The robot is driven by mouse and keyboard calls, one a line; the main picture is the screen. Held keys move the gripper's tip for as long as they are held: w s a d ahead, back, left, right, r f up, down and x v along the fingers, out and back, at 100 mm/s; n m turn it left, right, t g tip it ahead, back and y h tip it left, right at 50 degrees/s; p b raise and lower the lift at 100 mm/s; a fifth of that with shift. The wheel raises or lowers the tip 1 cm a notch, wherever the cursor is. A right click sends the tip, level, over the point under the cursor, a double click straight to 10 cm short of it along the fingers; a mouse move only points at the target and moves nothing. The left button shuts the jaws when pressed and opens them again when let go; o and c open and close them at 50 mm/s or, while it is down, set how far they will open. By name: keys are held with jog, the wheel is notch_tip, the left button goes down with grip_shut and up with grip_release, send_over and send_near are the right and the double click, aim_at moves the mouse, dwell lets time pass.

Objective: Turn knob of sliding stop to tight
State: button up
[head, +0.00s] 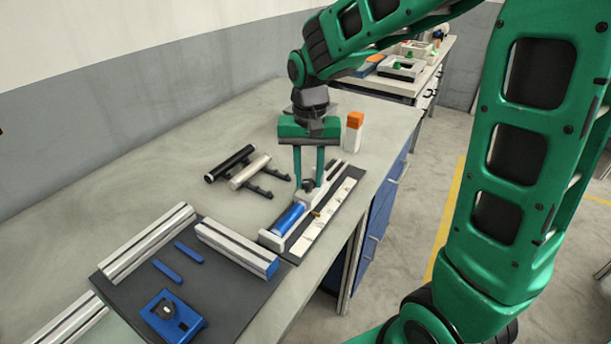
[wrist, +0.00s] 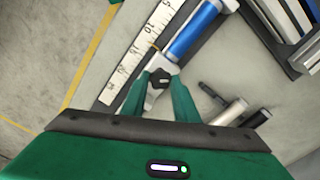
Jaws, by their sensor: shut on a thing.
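The sliding stop (wrist: 163,64) is a light grey block on a rail beside a white ruler scale (wrist: 140,52). Its dark knob (wrist: 160,78) sits between my fingertips in the wrist view. My gripper (head: 309,186) points straight down over the rail in the head view, its green fingers shut on the knob. The gripper also shows in the wrist view (wrist: 161,80), one finger on each side of the knob. A blue cylinder (head: 288,219) lies in the rail at the near end, apart from the fingers. The knob's markings are too small to read.
A black tube (head: 229,163) and a silver tube (head: 250,171) on dark holders lie left of the rail. An orange-topped white bottle (head: 354,132) stands behind it. A dark mat (head: 215,290) with aluminium profiles and a blue block (head: 174,318) is in front.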

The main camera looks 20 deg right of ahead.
aim_at(309, 181)
jog(key=m, duration=0.4)
jog(key=shift+m, duration=1.9)
jog(key=o, duration=1.1)
jog(key=shift+c, duration=0.2)
notch_tip(309, 181, up, 11)
jog(key=shift+f, duration=0.1)
